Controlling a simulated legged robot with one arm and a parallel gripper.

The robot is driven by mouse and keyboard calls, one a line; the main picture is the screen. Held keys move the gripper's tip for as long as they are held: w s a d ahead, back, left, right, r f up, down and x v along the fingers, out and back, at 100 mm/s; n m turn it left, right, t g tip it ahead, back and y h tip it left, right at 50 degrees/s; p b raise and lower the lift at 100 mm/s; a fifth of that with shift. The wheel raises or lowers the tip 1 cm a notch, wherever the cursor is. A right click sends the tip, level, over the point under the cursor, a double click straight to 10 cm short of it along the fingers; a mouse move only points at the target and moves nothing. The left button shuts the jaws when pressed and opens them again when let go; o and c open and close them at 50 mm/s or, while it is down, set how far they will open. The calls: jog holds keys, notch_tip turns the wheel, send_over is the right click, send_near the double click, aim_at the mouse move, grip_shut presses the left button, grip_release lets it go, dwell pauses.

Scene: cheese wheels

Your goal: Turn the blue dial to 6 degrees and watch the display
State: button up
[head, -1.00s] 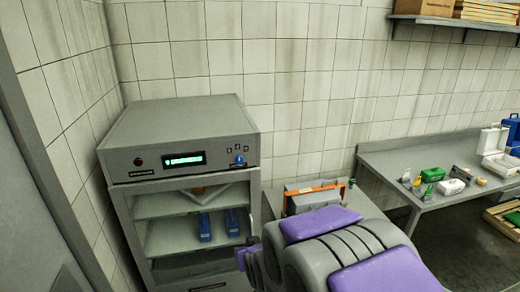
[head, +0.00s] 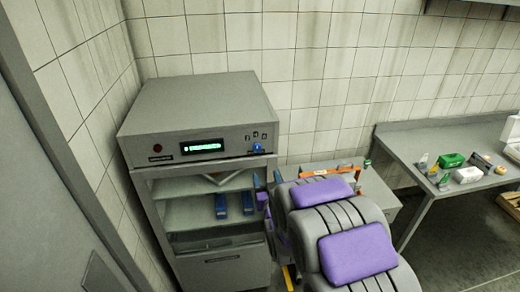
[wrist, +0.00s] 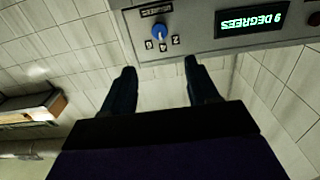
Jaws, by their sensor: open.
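The blue dial (head: 257,148) is on the right of the grey cabinet's top panel. In the wrist view, which is upside down, the dial (wrist: 159,32) stands beyond my fingertips, roughly between them. My gripper (wrist: 159,68) is open and empty, its two dark fingers apart and not visibly touching the dial. In the head view my gripper (head: 262,184) is just below the panel's right end, partly hidden by my arm. The display (head: 202,147) glows green; in the wrist view the display (wrist: 252,20) shows a digit and "DEGREES", the digit looking like an inverted 6.
The cabinet (head: 195,105) has glass-fronted shelves with blue objects (head: 221,206) inside. A tiled wall is close behind it. A low grey stand with an orange-edged item (head: 325,173) is right of it. A side table (head: 410,150) with small items stands farther right.

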aim_at(257, 149)
jog(key=p+x, duration=0.3)
jog(key=x, duration=1.2)
jog(key=shift+w+a, duration=0.15)
jog(key=shift+w, duration=0.05)
jog(key=shift+f, duration=0.1)
jog(key=c, duration=1)
jog(key=shift+f+n+b, duration=0.15)
jog(key=shift+n+b, duration=0.55)
jog(key=shift+b, duration=0.35)
jog(key=n+b, duration=0.3)
jog(key=b, duration=0.1)
jog(key=shift+f, duration=0.1)
jog(key=n+b, duration=0.4)
jog(key=b, duration=0.2)
jog(key=shift+n, duration=0.3)
